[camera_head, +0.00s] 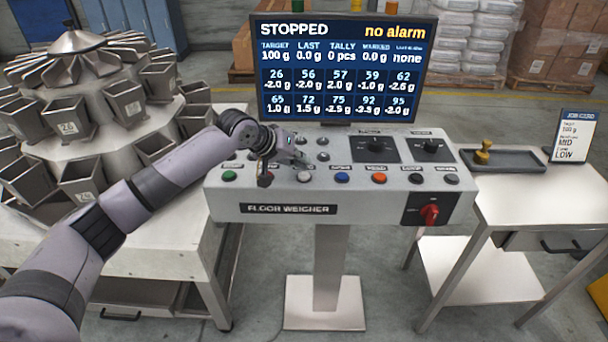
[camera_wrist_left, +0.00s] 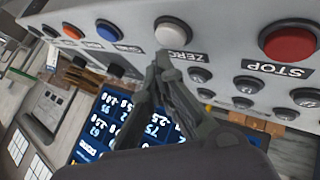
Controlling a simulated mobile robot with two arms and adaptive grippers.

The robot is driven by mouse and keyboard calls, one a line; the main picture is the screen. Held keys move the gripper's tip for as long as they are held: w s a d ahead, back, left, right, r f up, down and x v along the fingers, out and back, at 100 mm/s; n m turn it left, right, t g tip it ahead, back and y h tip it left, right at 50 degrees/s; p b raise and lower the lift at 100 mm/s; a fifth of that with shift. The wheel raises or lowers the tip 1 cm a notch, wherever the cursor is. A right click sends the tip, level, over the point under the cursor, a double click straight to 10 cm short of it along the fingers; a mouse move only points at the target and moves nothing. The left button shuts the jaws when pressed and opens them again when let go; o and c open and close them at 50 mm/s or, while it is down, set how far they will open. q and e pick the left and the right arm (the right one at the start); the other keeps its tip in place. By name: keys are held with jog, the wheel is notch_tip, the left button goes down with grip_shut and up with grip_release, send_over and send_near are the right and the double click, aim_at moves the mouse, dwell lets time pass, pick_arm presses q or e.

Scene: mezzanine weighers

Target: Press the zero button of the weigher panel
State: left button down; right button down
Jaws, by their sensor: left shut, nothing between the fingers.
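The weigher panel (camera_head: 400,203), marked FLOOR WEIGHER, stands in the middle of the head view. Its white zero button (camera_head: 303,177) is in the front row, left of the blue button. In the left wrist view the white button (camera_wrist_left: 172,31) sits beside its ZERO label (camera_wrist_left: 178,57). My left gripper (camera_head: 300,162) is over the panel, just behind the white button. In the left wrist view its closed, empty fingertips (camera_wrist_left: 164,62) are at the label, near the button; I cannot tell whether they touch the panel. My right gripper is not in view.
The red STOP button (camera_wrist_left: 289,43) is beside zero in the left wrist view. Blue (camera_head: 341,177), orange (camera_head: 379,178) and black buttons line the right. The screen (camera_head: 342,65) behind reads STOPPED, no alarm. A red switch (camera_head: 429,214) is on the front. A side table (camera_head: 540,200) stands right.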

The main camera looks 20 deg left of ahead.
aim_at(301, 174)
pick_arm(q)
jog(key=shift+f, duration=0.1)
dwell(0.3)
jog(key=shift+f+p, duration=0.25)
jog(key=shift+p, duration=0.05)
jog(key=shift+f, duration=0.6)
dwell(0.7)
jog(key=shift+r, duration=0.1)
jog(key=shift+r+p, duration=0.8)
jog(key=shift+p, duration=0.4)
notch_tip(301, 174, up, 5)
jog(key=p, duration=0.5)
jog(key=shift+r, duration=0.1)
